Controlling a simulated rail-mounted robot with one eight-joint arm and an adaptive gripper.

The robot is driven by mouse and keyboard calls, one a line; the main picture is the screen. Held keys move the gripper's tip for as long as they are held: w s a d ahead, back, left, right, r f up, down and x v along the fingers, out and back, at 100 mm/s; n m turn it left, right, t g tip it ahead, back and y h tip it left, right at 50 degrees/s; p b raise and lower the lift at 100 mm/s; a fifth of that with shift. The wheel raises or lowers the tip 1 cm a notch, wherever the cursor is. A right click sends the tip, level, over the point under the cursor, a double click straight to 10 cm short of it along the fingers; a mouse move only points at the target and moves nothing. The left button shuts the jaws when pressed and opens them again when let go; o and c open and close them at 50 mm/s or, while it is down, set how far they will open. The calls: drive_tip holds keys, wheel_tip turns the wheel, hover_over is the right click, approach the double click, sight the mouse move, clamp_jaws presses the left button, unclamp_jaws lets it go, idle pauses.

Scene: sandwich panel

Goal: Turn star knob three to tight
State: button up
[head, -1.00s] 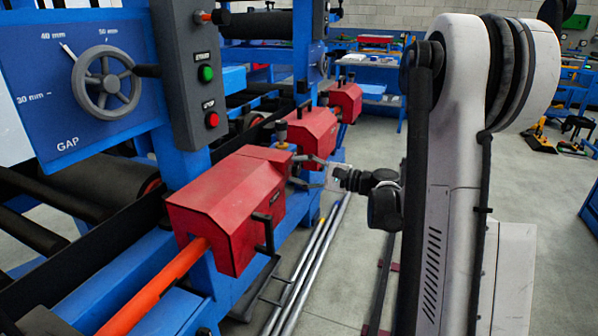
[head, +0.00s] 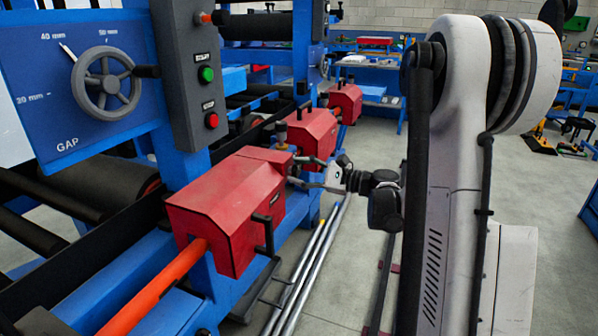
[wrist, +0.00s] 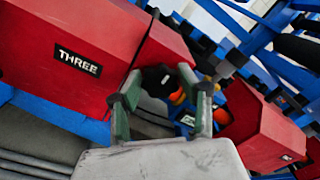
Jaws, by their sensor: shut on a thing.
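In the wrist view, a red housing (wrist: 75,45) with a black label reading THREE (wrist: 78,62) fills the left side. My gripper (wrist: 160,76) has its two green-padded fingers on either side of a dark knob (wrist: 154,83) beside this housing. It is shut on this knob, star knob three. The fingers and shadow hide much of the knob, so its turn angle cannot be read. In the head view, my gripper (head: 303,172) reaches left to the line of red housings, just past the large near housing (head: 228,205). The knob cannot be made out there.
Another red housing (wrist: 255,125) stands to the right in the wrist view. The near housing has a dark handle (head: 265,235) on its front. A GAP handwheel (head: 105,83) and a green and red button box (head: 190,80) are at the upper left. Long rods lie on the floor below.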

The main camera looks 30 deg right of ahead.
drive_tip(key=o, duration=1.2)
drive_tip(key=shift+c, duration=0.2)
drive_tip(key=v, duration=1.2)
